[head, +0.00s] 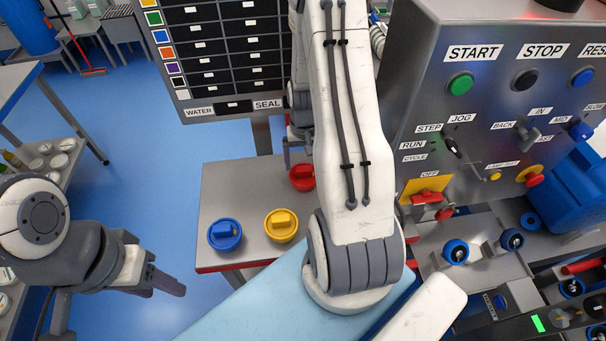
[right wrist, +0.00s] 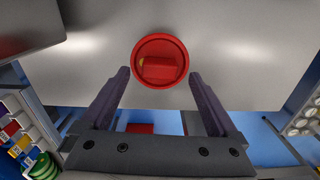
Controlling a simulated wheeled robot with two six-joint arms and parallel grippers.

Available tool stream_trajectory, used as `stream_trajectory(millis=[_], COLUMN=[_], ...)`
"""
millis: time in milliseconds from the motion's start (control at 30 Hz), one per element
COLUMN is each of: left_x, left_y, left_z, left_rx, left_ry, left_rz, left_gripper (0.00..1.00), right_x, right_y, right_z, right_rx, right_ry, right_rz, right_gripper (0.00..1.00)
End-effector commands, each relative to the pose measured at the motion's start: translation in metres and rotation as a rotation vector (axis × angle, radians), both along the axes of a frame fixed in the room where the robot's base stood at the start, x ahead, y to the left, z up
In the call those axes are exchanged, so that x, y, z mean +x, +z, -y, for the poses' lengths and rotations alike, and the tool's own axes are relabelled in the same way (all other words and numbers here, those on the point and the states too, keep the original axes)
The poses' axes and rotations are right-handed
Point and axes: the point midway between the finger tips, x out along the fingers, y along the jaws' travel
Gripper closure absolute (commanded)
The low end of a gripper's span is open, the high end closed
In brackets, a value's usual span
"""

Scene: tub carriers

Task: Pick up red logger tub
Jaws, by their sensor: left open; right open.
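The red logger tub (head: 301,178), round with a raised block grip on top, stands on a grey table (head: 222,185). In the head view my right arm partly covers it. In the right wrist view the whole red tub (right wrist: 160,48) shows, upright, just ahead of the fingertips and roughly centred between them. My right gripper (right wrist: 159,76) is open and empty, with no visible contact with the tub. A blue tub (head: 224,235) and a yellow tub (head: 281,225) stand on the same table. My left gripper (head: 165,284) is empty and open, over the floor at left, away from the tubs.
A control panel (head: 490,110) with buttons and switches stands right of the table. A dark labelled board (head: 225,50) rises behind it. Shelves with white round items (head: 55,160) are at far left. Blue floor (head: 130,150) lies open between.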

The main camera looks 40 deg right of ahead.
Motion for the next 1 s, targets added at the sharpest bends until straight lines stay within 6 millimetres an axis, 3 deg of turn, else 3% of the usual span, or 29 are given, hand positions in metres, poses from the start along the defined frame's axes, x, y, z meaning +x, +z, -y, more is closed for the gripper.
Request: stream_trajectory(millis=[200,433,600,700,1000], left_x=[0.000,0.000,0.000,0.000,0.000], left_y=[0.006,0.005,0.005,0.005,0.005], left_z=[0.000,0.000,0.000,0.000,0.000], left_rx=[0.000,0.000,0.000,0.000,0.000], left_ry=[-0.001,-0.001,-0.001,-0.001,-0.001], left_rz=[0.000,0.000,0.000,0.000,0.000], left_gripper=[0.50,0.50,0.50,0.50,0.50], right_x=[0.000,0.001,0.001,0.001,0.001], right_y=[-0.018,-0.019,-0.018,-0.018,-0.018], right_z=[0.000,0.000,0.000,0.000,0.000], right_rx=[0.000,-0.001,-0.001,-0.001,-0.001], right_ry=[0.000,0.000,0.000,0.000,0.000], right_rz=[0.000,0.002,0.002,0.002,0.002], right_gripper=[0.05,0.05,0.70,1.00,1.00])
